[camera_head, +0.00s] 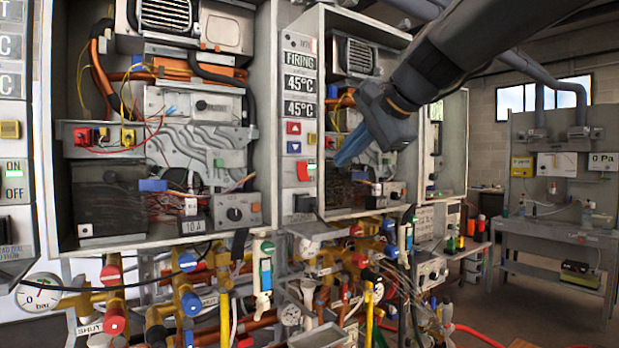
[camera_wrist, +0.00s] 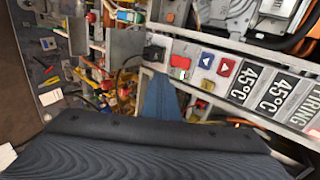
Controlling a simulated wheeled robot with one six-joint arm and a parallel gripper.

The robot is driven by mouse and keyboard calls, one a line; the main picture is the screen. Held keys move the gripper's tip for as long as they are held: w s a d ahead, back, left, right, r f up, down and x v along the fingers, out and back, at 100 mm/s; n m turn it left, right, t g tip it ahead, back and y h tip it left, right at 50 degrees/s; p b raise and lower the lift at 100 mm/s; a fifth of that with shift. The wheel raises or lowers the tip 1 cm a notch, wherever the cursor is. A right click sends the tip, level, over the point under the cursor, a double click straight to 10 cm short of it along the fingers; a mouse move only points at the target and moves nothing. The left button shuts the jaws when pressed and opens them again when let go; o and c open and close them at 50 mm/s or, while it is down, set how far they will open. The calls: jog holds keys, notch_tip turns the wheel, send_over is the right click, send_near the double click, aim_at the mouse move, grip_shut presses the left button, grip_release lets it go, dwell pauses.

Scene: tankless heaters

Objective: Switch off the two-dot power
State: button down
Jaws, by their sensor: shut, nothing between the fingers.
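My gripper (camera_head: 342,158) is shut and empty. In the head view its blue fingers point down-left, in front of the middle heater, to the right of its control strip. In the wrist view the closed fingers (camera_wrist: 160,88) point up towards that strip. Another strip at the far left has a power switch (camera_head: 13,170) labelled ON and OFF. I cannot make out any dot marks.
Above the middle switch are a red button (camera_head: 293,127), a blue button (camera_head: 293,147) and a yellow button (camera_head: 312,139). A black part (camera_head: 304,203) sits below it. Pipes and valves crowd the space under the open heater cabinets. A grey bench (camera_head: 560,240) stands at the right.

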aim_at(303, 177)
jog(key=r, duration=0.3)
jog(key=shift+s+a+r+y, duration=0.15)
jog(key=shift+a+r+y, duration=0.15)
jog(key=shift+a, duration=0.1)
jog(key=shift+f, duration=0.1)
jog(key=p+x, duration=0.3)
jog(key=x, duration=1.1)
jog(key=shift+p, duration=0.3)
jog(key=shift+w+d+t+b, duration=0.15)
jog(key=shift+w+t+b, duration=0.15)
jog(key=shift+b, duration=0.1)
